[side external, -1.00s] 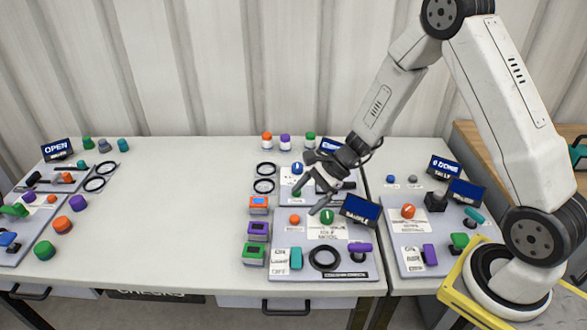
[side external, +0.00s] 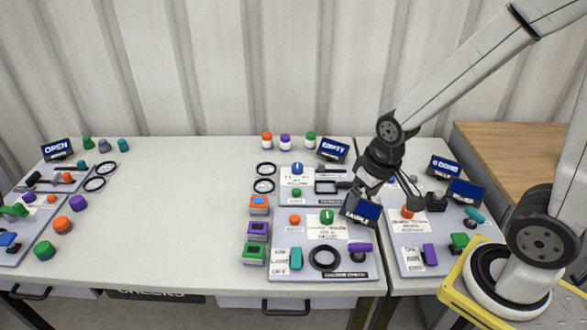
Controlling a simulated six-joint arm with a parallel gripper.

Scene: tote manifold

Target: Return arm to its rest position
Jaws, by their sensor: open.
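My gripper (side external: 384,198) points down over the gap between the middle panels and the right panel, close to the blue SAMPLE sign (side external: 361,211). Its jaws are open and I see nothing held in them. Its fingertips overlap the sign and the edge of the right panel in this view, so I cannot tell whether they touch anything. My arm reaches in from the upper right, with its base at the lower right.
The front middle panel (side external: 290,235) has knobs and a black ring. The right panel (side external: 410,262) has an orange knob, a purple block and a green block. Blue signs, including EMPTY (side external: 333,149), stand up around them. The white table (side external: 190,210) is clear left of centre.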

